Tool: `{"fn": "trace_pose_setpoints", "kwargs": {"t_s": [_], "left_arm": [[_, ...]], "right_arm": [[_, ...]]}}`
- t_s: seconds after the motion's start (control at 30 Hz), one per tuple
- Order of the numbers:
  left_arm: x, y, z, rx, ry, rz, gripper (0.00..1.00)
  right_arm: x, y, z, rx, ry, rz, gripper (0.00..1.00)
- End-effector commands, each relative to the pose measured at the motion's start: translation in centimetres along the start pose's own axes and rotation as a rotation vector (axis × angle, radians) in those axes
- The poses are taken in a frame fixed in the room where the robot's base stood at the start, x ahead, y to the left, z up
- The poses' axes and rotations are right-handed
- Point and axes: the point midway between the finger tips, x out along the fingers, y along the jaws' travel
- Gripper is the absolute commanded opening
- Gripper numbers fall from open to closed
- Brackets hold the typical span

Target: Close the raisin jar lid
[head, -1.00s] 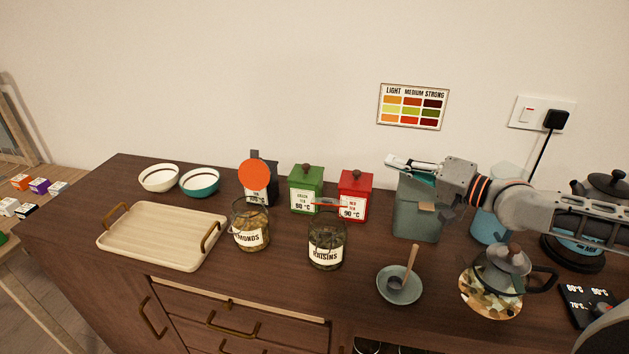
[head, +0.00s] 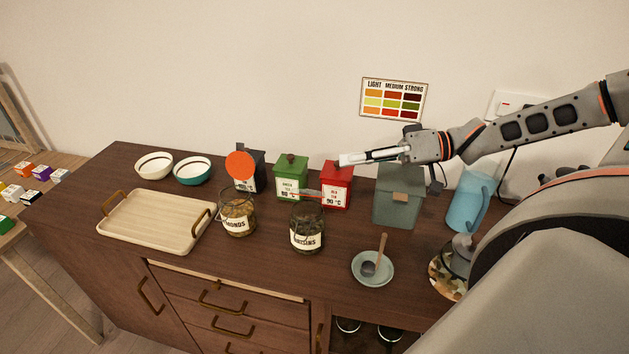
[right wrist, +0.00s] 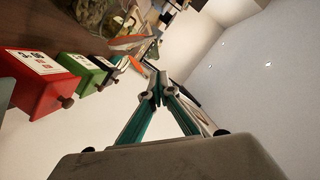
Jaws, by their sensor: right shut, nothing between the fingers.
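The raisin jar (head: 307,232) is a clear glass jar with a RAISINS label and dark contents, standing on the wooden counter. Its orange-red lid (head: 308,193) shows as a thin, nearly edge-on strip above the rim, apart from the mouth, so the jar looks open. My right gripper (head: 343,160) is shut and empty, over the top of the red canister, behind, above and right of the jar. Its fingertips meet in the right wrist view (right wrist: 152,93). My left gripper is not in view.
The almond jar (head: 238,218), with a raised orange lid (head: 240,165), stands left of the raisin jar. Red (head: 337,190), green (head: 291,182) and grey-green (head: 398,200) canisters stand behind. A saucer with a spoon (head: 366,278) is at right, a tray (head: 155,228) at left.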

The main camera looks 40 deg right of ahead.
Motion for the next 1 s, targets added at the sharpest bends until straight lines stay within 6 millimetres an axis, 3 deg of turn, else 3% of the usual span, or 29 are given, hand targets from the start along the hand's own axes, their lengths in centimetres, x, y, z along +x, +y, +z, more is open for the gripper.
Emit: {"fn": "trace_pose_setpoints", "kwargs": {"t_s": [0.3, 0.87, 1.0], "left_arm": [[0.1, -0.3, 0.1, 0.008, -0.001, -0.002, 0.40], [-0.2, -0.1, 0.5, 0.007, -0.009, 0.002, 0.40], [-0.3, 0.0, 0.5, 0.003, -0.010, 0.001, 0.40]], "right_arm": [[4.3, 0.1, 0.1, 0.001, 0.002, -0.001, 0.00], [6.9, 0.1, 0.1, 0.002, 0.001, 0.002, 0.00], [7.4, 0.0, 2.2, 0.004, 0.003, 0.000, 0.00]]}}
